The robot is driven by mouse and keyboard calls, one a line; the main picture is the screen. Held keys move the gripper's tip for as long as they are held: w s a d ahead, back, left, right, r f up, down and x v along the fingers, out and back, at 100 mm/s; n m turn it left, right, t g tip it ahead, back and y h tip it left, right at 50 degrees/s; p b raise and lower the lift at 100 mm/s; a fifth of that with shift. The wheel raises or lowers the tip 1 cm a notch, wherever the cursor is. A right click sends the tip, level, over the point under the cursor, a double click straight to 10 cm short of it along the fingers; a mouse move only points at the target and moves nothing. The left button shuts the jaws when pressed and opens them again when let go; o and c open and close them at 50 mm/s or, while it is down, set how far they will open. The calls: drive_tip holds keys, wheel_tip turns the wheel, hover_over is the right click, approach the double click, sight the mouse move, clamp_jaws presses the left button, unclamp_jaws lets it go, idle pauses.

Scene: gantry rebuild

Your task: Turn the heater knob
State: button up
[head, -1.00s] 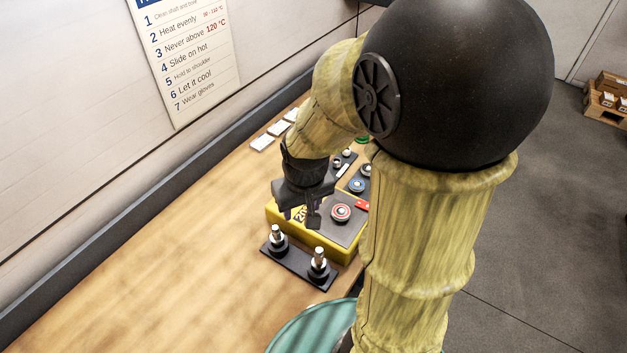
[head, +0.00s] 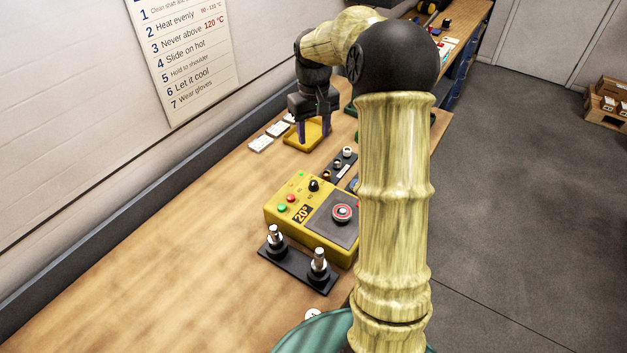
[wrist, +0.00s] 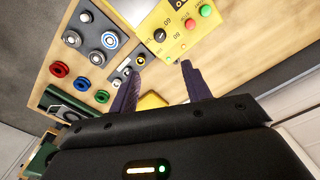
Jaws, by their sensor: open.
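The yellow heater (head: 285,225) sits on the wooden bench, with a dark hot plate carrying a ringed part (head: 342,213) and a display reading 20°. Its black knob (head: 314,185) stands on the top, beside a red and a green button. In the wrist view the knob (wrist: 159,35) shows beyond the fingertips, with number marks beside it. My gripper (head: 313,134) is open and empty. It is behind the heater in the head view, at a small yellow tray (head: 292,139), apart from the knob. I cannot tell whether the fingers touch the tray.
A black base (head: 298,270) with two upright metal posts stands in front of the heater. A dark strip with small parts (head: 345,160) lies behind it. White blocks (head: 262,144) lie near the wall. The bench's left front is clear.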

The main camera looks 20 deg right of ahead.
sight(314, 182)
wheel_tip(314, 182, down, 17)
drive_tip(key=p, duration=0.3)
drive_tip(key=shift+f, duration=0.2)
idle(0.4)
drive_tip(key=c, duration=1)
